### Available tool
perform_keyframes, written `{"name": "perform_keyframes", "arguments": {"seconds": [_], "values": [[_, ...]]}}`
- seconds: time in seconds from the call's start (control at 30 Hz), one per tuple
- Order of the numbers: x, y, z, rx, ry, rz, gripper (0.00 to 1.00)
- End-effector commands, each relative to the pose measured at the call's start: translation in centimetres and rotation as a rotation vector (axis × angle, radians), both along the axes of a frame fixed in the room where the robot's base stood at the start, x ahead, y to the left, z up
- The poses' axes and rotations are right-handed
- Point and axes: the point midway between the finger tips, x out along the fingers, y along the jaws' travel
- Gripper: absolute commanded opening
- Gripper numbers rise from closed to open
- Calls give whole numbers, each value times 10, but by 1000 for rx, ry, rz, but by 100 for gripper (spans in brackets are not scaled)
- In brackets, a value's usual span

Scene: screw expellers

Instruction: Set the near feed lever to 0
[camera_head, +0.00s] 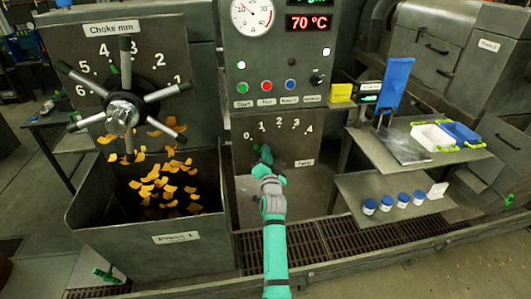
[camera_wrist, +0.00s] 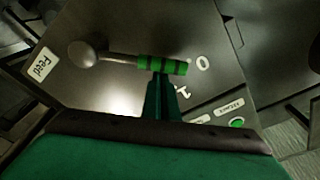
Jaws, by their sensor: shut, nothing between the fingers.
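The feed lever has a round metal hub, a thin rod and a green grip with dark bands (camera_wrist: 148,62). In the wrist view the grip's end points close to the 0 mark (camera_wrist: 203,62), perhaps slightly to the side of the 1. In the head view the feed panel (camera_head: 240,150) carries a 0 to 4 scale, and my gripper partly hides the lever. My gripper (camera_head: 266,160) is shut and empty. Its fingertips (camera_wrist: 161,82) lie against or just beside the grip on the side of the 1; I cannot tell whether they touch.
A bin of orange flakes (camera_head: 190,258) and the spoked choke wheel (camera_head: 121,112) stand left of the feed panel. Above are the gauge and buttons (camera_head: 265,86). At right, a side table (camera_head: 385,150) holds trays, with several blue-lidded jars (camera_head: 402,200) on the shelf below.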

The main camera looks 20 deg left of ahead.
Motion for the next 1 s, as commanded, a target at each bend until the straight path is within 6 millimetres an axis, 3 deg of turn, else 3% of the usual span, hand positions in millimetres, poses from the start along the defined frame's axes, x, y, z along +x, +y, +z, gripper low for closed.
{"name": "perform_keyframes", "arguments": {"seconds": [0.27,0.73,1.0], "values": [[9,-14,27,1,-5,5,0],[-59,-55,18,2,-4,-7,0],[-79,-58,16,2,-3,-1,0]]}}
